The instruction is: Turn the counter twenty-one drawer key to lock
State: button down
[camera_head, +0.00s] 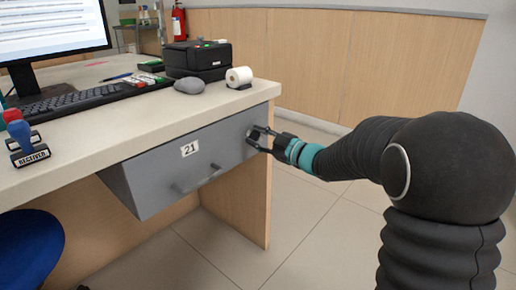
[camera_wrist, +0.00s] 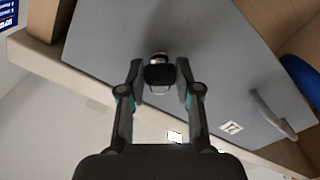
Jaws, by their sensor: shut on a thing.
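The grey drawer (camera_head: 165,165) hangs under the counter and carries a white label reading 21 (camera_head: 190,149). Its bar handle (camera_head: 195,178) is below the label. In the head view my gripper (camera_head: 256,137) is at the right end of the drawer front. In the wrist view my gripper (camera_wrist: 160,80) has its two fingers on either side of the black key head (camera_wrist: 159,73), shut on it. The key sits in a round metal lock (camera_wrist: 158,57) in the drawer front. The label (camera_wrist: 231,127) and handle (camera_wrist: 270,112) also show in the wrist view.
The counter top (camera_head: 120,120) holds a keyboard (camera_head: 75,101), a mouse (camera_head: 189,85), a paper roll (camera_head: 239,77), a black printer (camera_head: 197,58) and stamps (camera_head: 28,145). A blue chair (camera_head: 28,245) stands at lower left. The floor on the right is clear around my arm.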

jog(key=n+b, duration=0.1)
jog(key=n, duration=0.3)
jog(key=shift+n, duration=0.3)
jog(key=n, duration=0.5)
jog(key=shift+n, duration=0.4)
jog(key=shift+f, duration=0.1)
jog(key=c, duration=0.8)
grip_release()
jog(key=v, duration=1.2)
